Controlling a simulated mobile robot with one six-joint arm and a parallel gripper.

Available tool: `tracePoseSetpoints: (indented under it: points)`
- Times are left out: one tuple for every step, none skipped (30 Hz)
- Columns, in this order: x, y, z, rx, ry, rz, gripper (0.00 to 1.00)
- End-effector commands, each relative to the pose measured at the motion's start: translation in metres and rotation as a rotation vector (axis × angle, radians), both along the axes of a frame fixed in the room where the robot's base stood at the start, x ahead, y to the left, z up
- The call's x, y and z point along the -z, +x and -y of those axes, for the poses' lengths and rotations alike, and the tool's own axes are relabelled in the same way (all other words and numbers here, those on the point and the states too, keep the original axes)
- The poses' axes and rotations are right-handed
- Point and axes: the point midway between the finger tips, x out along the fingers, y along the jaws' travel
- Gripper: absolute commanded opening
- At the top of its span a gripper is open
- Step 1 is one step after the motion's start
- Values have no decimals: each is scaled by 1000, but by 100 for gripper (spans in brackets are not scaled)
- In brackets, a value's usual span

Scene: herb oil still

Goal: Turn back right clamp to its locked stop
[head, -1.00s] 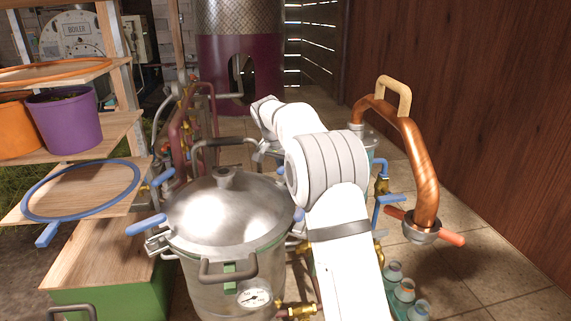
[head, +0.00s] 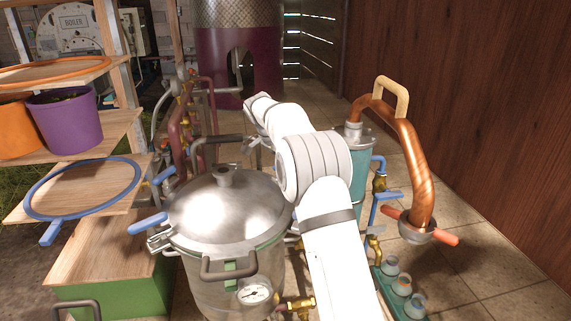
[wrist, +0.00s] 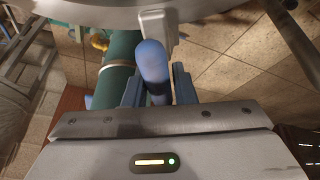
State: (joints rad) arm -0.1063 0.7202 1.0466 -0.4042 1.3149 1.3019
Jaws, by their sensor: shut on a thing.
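The steel pot with its domed lid (head: 225,205) stands in the middle of the head view. In the wrist view its rim (wrist: 90,12) crosses the top. The back right clamp (wrist: 158,22) sits at that rim, with its blue handle (wrist: 153,62) pointing toward me. My gripper (wrist: 157,75) is shut on this handle, one finger on each side. In the head view the clamp and my fingers are hidden behind my arm and the lid. Other blue clamp handles show at the pot's front left (head: 147,223) and back left (head: 164,175).
A copper pipe (head: 424,175) with a beige handle stands right, beside a teal cylinder (head: 358,170). Several glass bottles (head: 402,285) stand in front of it. Shelves with a purple bucket (head: 65,120) are left. Tiled floor is open at far right.

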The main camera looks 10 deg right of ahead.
Motion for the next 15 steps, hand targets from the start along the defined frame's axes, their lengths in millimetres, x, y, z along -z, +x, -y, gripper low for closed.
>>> tracePoseSetpoints:
  points:
    - [1,-1,1,3,-2,-4,1]
    - [1,-1,2,3,-2,-5,1]
    - [1,-1,2,3,-2,-5,1]
    - [1,-1,2,3,-2,-5,1]
    - [1,-1,2,3,-2,-5,1]
    - [1,-1,2,3,-2,-5,25]
    - [1,-1,2,2,-3,-5,27]
    - [1,-1,2,2,-3,-5,30]
    - [1,-1,1,2,-2,-4,33]
    - [1,-1,1,2,-2,-4,35]
    - [1,-1,1,2,-2,-4,38]
    - [1,-1,1,2,-1,-4,41]
    - [1,-1,1,2,-1,-4,42]
    - [1,-1,1,1,0,-3,42]
    - [1,-1,1,1,0,-3,42]
